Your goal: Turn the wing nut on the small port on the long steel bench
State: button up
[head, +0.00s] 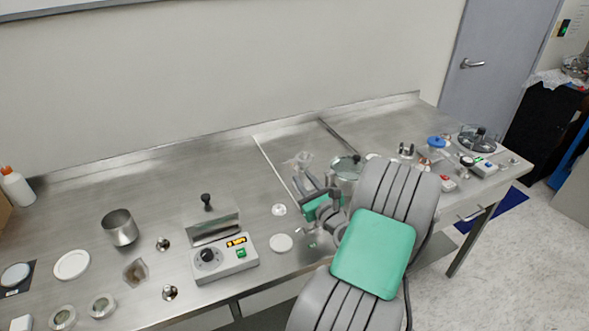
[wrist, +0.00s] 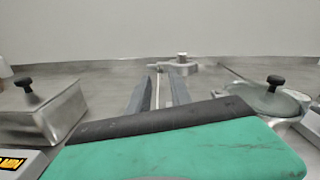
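The small port (wrist: 183,68) is a grey metal fitting with a short cylinder on top. It stands on the long steel bench (head: 80,205), ahead of my gripper in the wrist view. A flat clamp-like part reaches left from it; the wing nut is too small to make out. In the head view the port (head: 302,158) is a pale, unclear shape just beyond the fingers. My gripper (wrist: 158,92) points at the port with two dark fingers apart and nothing seen between them. It also shows in the head view (head: 308,182), partly hidden by my arm.
A lidded steel pot (wrist: 278,100) with a black knob stands close on the right. A steel box (wrist: 45,112) with a black knob stands on the left, behind a control unit (head: 225,262). Small parts crowd the bench's right end. The back wall rises behind the bench.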

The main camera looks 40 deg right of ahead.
aim_at(295, 168)
jog(key=x, duration=0.4)
jog(key=shift+w+p, duration=0.2)
jog(key=shift+p, duration=0.1)
jog(key=shift+c, duration=0.5)
grip_shut()
